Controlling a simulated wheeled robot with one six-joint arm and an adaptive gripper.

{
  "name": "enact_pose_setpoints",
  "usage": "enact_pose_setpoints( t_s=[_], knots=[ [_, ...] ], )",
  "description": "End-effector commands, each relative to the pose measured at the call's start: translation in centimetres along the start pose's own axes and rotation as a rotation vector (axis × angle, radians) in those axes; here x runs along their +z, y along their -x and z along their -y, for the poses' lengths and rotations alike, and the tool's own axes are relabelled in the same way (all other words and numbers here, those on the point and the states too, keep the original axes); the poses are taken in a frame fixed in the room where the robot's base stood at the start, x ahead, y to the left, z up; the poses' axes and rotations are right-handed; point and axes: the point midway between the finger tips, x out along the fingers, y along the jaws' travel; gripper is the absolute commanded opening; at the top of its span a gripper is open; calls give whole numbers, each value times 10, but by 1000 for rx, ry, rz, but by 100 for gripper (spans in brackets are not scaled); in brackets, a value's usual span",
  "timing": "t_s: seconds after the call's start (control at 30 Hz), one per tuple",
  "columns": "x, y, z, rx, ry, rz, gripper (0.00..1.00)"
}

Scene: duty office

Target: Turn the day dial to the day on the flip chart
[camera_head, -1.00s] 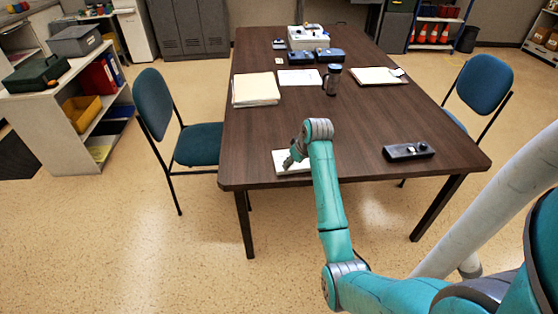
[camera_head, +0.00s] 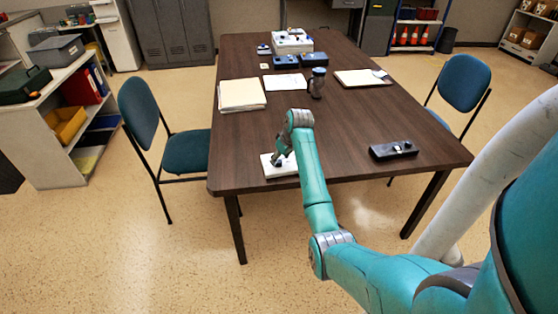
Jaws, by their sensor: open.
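A white flat plate (camera_head: 285,169) lies at the table's near left edge. My gripper (camera_head: 276,162) is at its left part, pointing down, and hides some of it. The gripper is small here; I cannot tell whether it touches the plate or a knob on it. It is open. I cannot make out dial markings on the plate. A dark box (camera_head: 393,149) with a small light knob-like part lies near the table's right front. No flip chart with a readable day can be made out.
The brown table (camera_head: 345,125) also carries a paper stack (camera_head: 241,94), a dark mug (camera_head: 317,84), a clipboard (camera_head: 361,77) and blue boxes (camera_head: 314,59) at the back. Blue chairs stand left (camera_head: 186,151) and right (camera_head: 464,82). The table's middle is clear.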

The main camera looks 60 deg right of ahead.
Motion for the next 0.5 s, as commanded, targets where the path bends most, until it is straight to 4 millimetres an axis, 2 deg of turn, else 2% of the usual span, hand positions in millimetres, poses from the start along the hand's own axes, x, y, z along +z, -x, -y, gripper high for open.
enact_pose_setpoints(
  t_s=[0.2,0.5],
  knots=[
    [0,-19,0,0,0,1,56],
    [0,-22,0,0,-1,0,56]
  ],
)
